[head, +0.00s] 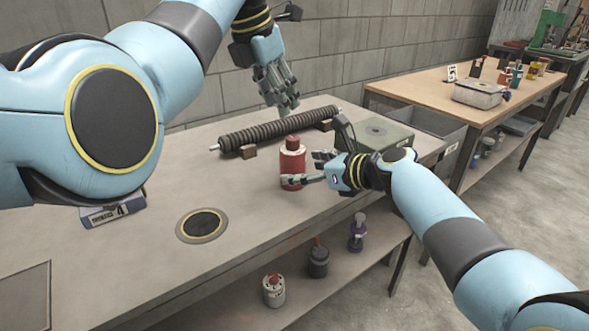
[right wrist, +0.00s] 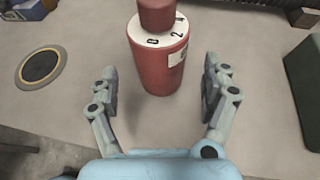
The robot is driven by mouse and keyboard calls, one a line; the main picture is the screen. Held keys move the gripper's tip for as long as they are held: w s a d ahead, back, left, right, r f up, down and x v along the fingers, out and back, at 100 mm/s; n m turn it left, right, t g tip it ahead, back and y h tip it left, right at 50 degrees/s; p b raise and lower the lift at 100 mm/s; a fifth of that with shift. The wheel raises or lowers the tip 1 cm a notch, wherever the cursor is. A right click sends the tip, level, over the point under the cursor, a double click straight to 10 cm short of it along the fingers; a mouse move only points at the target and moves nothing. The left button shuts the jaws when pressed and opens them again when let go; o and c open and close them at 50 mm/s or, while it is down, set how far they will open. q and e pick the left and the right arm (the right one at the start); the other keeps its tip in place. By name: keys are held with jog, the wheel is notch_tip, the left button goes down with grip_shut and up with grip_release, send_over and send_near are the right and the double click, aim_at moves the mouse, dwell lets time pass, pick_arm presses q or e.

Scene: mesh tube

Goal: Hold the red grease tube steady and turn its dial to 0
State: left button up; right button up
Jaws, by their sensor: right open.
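The red grease tube (head: 293,163) stands upright on the grey bench. In the right wrist view the tube (right wrist: 160,68) has a white ring marked 0, 2 and 4 under a darker red dial (right wrist: 156,15); the 0 faces toward the lower left of the ring. My right gripper (head: 304,167) is open, low beside the tube. In the right wrist view its fingers (right wrist: 159,90) spread either side of the tube's near side, with gaps and no clear contact.
A black ribbed roller (head: 275,132) on wooden blocks lies behind the tube. A dark green box (head: 375,134) stands to the right. A round black disc (head: 201,225) lies front left, near a blue box (head: 113,213). Bottles and a can (head: 274,290) stand on the lower shelf.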

aim_at(291, 169)
jog(key=shift+x, duration=2.4)
